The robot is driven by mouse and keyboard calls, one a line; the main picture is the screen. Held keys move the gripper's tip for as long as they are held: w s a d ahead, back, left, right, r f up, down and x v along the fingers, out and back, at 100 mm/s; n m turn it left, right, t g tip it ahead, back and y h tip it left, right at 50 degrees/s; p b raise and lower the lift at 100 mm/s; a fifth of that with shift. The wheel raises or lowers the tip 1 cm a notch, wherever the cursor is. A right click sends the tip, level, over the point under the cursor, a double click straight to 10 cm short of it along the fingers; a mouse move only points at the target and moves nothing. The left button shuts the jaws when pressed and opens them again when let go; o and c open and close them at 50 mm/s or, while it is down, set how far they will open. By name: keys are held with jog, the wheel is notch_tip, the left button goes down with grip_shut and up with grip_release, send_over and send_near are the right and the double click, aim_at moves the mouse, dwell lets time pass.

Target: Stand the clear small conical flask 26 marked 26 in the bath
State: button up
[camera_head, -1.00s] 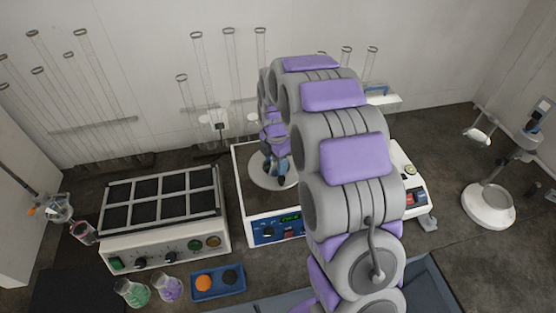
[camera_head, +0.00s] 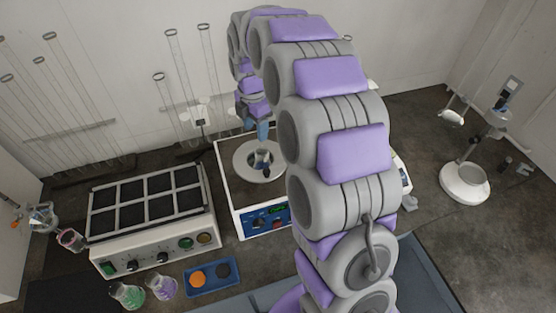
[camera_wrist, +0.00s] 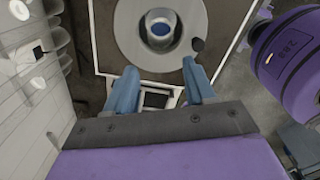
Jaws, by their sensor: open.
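The bath is a white box with a blue control panel (camera_head: 268,220) and a round steel top (camera_head: 243,163); the steel ring also shows in the wrist view (camera_wrist: 125,28). A small vessel, apparently the clear flask (camera_head: 262,159), stands in the round opening. The wrist view shows it from above as a pale round rim with dark blue inside (camera_wrist: 158,29). I cannot read a 26 on it. My gripper (camera_wrist: 160,78) is open and empty, with its fingers above the near side of the bath and apart from the vessel. My arm hides the right part of the bath.
A block with dark square plates (camera_head: 150,210) stands to the left. Green (camera_head: 128,296) and purple (camera_head: 164,288) flasks and a blue tray (camera_head: 212,280) stand in front. Glass tubes (camera_head: 85,100) line the wall. A round white stand (camera_head: 466,184) is at right.

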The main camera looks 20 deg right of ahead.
jog(key=s+r+m+g, duration=0.1)
jog(key=s+r+m, duration=0.2)
jog(key=s+m, duration=1.9)
jog(key=s, duration=1.7)
jog(key=shift+d+m+g, duration=0.3)
jog(key=shift+d+g, duration=0.05)
jog(key=shift+g, duration=0.05)
jog(key=shift+f+b, duration=0.65)
jog(key=shift+f, duration=0.05)
jog(key=shift+c, duration=0.4)
